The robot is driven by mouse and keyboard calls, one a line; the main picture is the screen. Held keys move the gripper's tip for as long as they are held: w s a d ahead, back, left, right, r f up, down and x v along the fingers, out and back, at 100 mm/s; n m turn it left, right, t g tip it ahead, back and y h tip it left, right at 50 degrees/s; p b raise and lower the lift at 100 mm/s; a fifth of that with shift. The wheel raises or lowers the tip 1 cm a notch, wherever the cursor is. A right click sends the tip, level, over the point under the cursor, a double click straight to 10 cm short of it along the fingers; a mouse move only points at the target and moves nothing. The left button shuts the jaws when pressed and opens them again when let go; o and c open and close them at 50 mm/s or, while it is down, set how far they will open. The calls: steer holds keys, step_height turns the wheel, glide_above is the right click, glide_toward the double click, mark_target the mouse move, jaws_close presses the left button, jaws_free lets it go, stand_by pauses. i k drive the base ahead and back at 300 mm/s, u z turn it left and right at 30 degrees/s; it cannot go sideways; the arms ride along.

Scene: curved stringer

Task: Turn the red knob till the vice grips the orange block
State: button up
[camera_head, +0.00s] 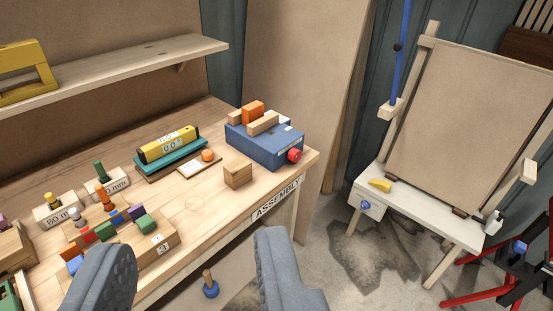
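The blue vice (262,143) sits at the right end of the wooden workbench. Its red knob (294,155) sticks out of the right side, near the bench's front corner. The orange block (252,113) stands on top of the vice between two wooden jaws (263,124). I cannot tell whether the jaws touch it. My gripper (180,285) shows as two grey fingers at the bottom edge, spread wide apart. It is open and empty, in front of the bench and well short of the knob.
The workbench (190,205) holds a yellow level (168,144) on a teal base, a wooden box (238,174) and several pegs and coloured blocks at the left. A shelf (120,72) overhangs the back left. An easel (470,130) with a white table (420,208) stands right.

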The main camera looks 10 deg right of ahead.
mark_target(295, 154)
steer(key=u, duration=0.05)
steer(key=i, duration=1)
steer(key=z, duration=0.05)
